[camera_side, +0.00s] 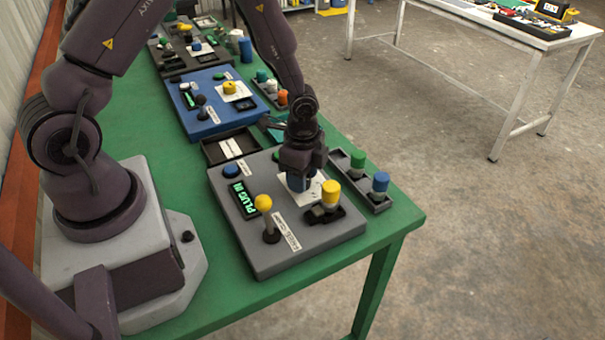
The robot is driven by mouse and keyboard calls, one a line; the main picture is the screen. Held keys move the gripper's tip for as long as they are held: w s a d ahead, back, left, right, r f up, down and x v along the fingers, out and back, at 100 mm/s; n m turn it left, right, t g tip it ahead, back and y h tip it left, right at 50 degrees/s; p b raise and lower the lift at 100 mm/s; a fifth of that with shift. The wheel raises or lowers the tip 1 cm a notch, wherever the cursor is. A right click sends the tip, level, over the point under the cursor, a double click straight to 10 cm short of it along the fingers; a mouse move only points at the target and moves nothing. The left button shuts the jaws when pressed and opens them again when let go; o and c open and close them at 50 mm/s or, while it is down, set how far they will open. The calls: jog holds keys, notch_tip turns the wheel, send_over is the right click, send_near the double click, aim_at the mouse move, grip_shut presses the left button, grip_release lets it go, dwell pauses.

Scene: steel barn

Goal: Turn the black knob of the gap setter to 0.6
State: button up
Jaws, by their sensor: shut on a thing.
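The grey panel (262,236) lies on the near part of the green bench, with a display (244,198) that reads "PLUG IN". A white dial plate (312,190) sits on its right half. My gripper (298,178) points down over this plate and is shut on the knob there. The knob is mostly hidden by the fingers, and only a dark bluish patch shows at their tips. Its pointer and the scale figures cannot be read. I cannot make out a gap setter label.
On the same panel stand a yellow-ball lever (264,203), a blue button (231,171) and a yellow cap (330,192) close right of my gripper. A rack (377,206) with green and blue caps lies to the right. A blue panel (212,124) lies behind.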

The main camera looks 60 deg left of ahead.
dwell(0.4)
jog(key=o, duration=0.9)
notch_tip(320, 180, up, 13)
